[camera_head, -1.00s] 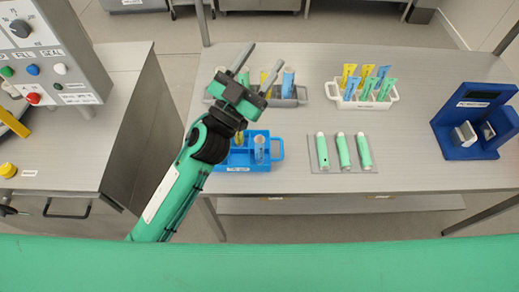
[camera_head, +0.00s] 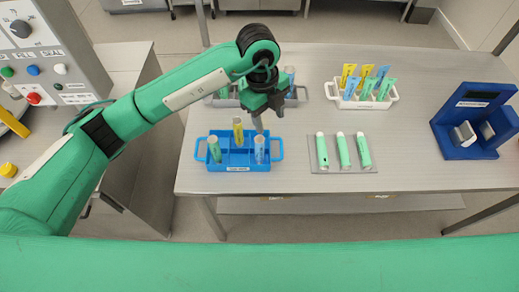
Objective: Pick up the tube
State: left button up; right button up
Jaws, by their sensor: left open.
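A blue rack (camera_head: 236,160) stands near the front left of the table. It holds a green tube (camera_head: 214,149) at left, a yellow tube (camera_head: 238,131) toward the back and a light blue tube (camera_head: 260,149) at right, all roughly upright. My left gripper (camera_head: 267,119) points down, open and empty, above the rack's back right side. One fingertip is close to the top of the light blue tube in the picture; I cannot tell whether they touch. My right gripper is not in view.
A grey rack (camera_head: 302,96) behind is partly hidden by my left arm. A white rack (camera_head: 346,102) holds several colored tubes. Three green tubes (camera_head: 343,150) lie on a grey mat. A blue device (camera_head: 462,140) stands at right. A control panel (camera_head: 52,48) is at left.

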aim_at(259, 139)
pick_arm(q)
jog(key=shift+n+t+y, duration=0.3)
jog(key=shift+n+y, duration=0.2)
jog(key=shift+y, duration=0.3)
jog(key=f+p, duration=0.1)
jog(key=f, duration=0.1)
jog(key=w+a+f+p, duration=0.1)
jog(key=f, duration=0.2)
jog(key=a+f+p, duration=0.1)
jog(key=f, duration=0.2)
jog(key=shift+w+a, duration=0.2)
jog(key=shift+w, duration=0.05)
jog(key=shift+s+f+p, duration=0.1)
jog(key=shift+f+p, duration=0.35)
jog(key=shift+p, duration=0.2)
notch_tip(259, 139, down, 4)
jog(key=shift+s+r+p, duration=0.1)
jog(key=shift+s+p, duration=0.05)
jog(key=shift+p, duration=0.9)
jog(key=shift+f, duration=0.25)
jog(key=c, duration=1)
